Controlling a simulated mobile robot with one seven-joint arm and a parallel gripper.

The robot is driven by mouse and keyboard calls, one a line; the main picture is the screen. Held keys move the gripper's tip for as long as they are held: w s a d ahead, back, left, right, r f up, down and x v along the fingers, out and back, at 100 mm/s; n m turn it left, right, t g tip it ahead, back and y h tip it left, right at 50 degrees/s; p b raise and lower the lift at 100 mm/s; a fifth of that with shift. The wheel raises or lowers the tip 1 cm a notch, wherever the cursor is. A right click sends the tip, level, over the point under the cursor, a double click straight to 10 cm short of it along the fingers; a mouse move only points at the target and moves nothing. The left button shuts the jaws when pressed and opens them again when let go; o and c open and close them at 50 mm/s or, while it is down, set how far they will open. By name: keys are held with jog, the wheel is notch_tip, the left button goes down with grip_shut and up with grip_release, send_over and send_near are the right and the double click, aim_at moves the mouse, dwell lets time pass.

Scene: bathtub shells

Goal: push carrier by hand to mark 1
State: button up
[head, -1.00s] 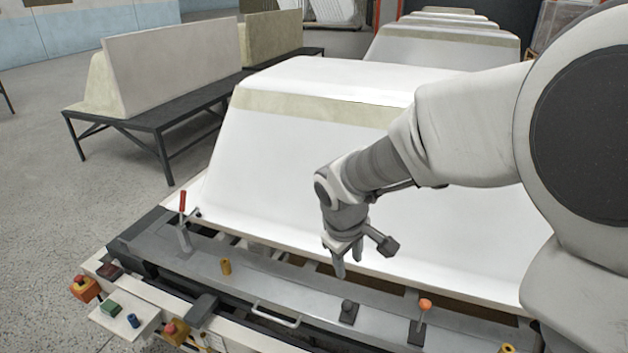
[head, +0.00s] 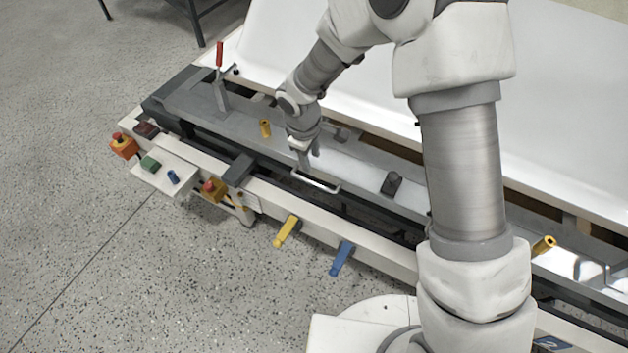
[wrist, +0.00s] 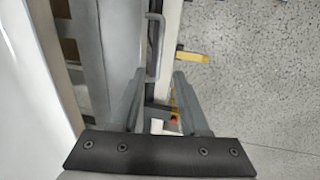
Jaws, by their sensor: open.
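The carrier (head: 345,163) is a long grey metal plate lying along the front of the white bathtub shell. A pale metal bar handle (head: 316,181) sits on its front edge; it also shows in the wrist view (wrist: 154,46). My gripper (head: 304,163) is pointing down just above the handle's left end. In the wrist view my gripper's fingers (wrist: 160,73) are spread apart, with the handle ahead of the gap between their tips. I cannot tell whether they touch it. I see no mark 1; a blue plate (head: 553,344) with a 2 shows at the bottom right.
A yellow lever (head: 287,231) and a blue lever (head: 342,258) stick out from the front rail. A button box (head: 165,168) is at left. Open floor lies in front.

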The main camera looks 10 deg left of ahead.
aim_at(316, 184)
jog(key=f+b, duration=0.1)
jog(key=f, duration=0.3)
jog(key=w+f+b, duration=0.1)
jog(key=f, duration=0.3)
jog(key=w+f, duration=0.1)
jog(key=f, duration=0.3)
jog(key=shift+w+d+f+b, duration=0.15)
jog(key=shift+d+f+b, duration=0.1)
jog(key=shift+d+b, duration=0.15)
grip_shut()
dwell(0.7)
